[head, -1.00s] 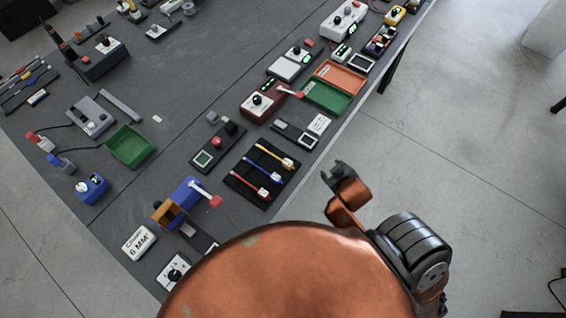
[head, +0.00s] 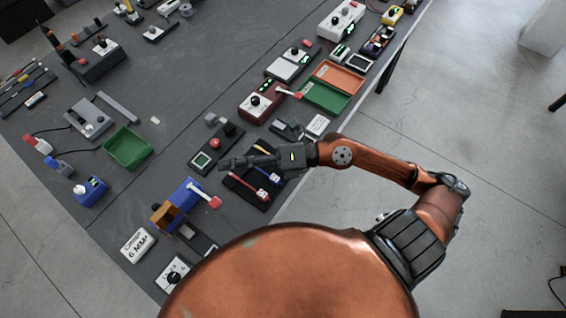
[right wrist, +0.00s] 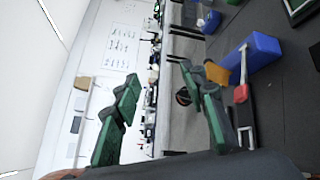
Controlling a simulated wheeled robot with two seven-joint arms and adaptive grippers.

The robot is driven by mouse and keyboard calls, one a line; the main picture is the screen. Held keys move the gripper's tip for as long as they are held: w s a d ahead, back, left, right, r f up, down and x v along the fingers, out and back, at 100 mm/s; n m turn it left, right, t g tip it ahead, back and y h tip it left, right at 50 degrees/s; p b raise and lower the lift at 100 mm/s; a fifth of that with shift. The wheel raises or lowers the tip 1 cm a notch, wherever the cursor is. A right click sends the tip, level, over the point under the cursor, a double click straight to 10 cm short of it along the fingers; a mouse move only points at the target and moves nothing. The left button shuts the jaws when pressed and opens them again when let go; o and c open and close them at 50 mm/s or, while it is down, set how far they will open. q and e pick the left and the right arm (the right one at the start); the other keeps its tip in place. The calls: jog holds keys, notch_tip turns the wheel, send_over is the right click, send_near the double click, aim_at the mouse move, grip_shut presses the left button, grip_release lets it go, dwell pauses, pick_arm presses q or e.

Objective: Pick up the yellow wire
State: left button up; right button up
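The yellow wire (head: 262,149) lies on a black tray (head: 232,184) on the table, and only a short piece of it shows. My right gripper (head: 226,163) reaches in from the right above the tray and hides the rest. Whether it touches anything is unclear. In the right wrist view the gripper (right wrist: 160,74) has its fingers wide apart with nothing between them. A blue wire (head: 262,171) and a red wire (head: 248,188) lie nearer to me on the tray, partly showing. My left gripper is not in view.
A box with a red button and small screen (head: 216,148) stands left of the tray. A blue block with a red-tipped lever (head: 186,197) is at lower left, also in the right wrist view (right wrist: 254,54). A green bin (head: 127,147) stands farther left. The floor is free at right.

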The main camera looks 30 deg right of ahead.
jog(key=d+f+n+g+h, duration=0.45)
jog(key=d+f+h, duration=0.45)
jog(key=f, duration=0.6)
jog(key=d+f+h, duration=0.1)
jog(key=d, duration=0.2)
jog(key=w+d+h, duration=0.1)
jog(key=d+h, duration=0.1)
jog(key=d, duration=0.2)
jog(key=d+f+t+h, duration=0.1)
jog(key=d, duration=0.2)
jog(key=shift+w+d+f, duration=0.25)
jog(key=shift+d+f, duration=0.05)
jog(key=shift+f, duration=0.05)
jog(key=b+x, duration=0.1)
jog(key=x, duration=0.5)
jog(key=shift+s+d+f, duration=0.1)
jog(key=shift+f, duration=0.05)
jog(key=shift+w+f, duration=0.2)
jog(key=shift+f, duration=0.3)
jog(key=shift+c, duration=0.4)
grip_shut()
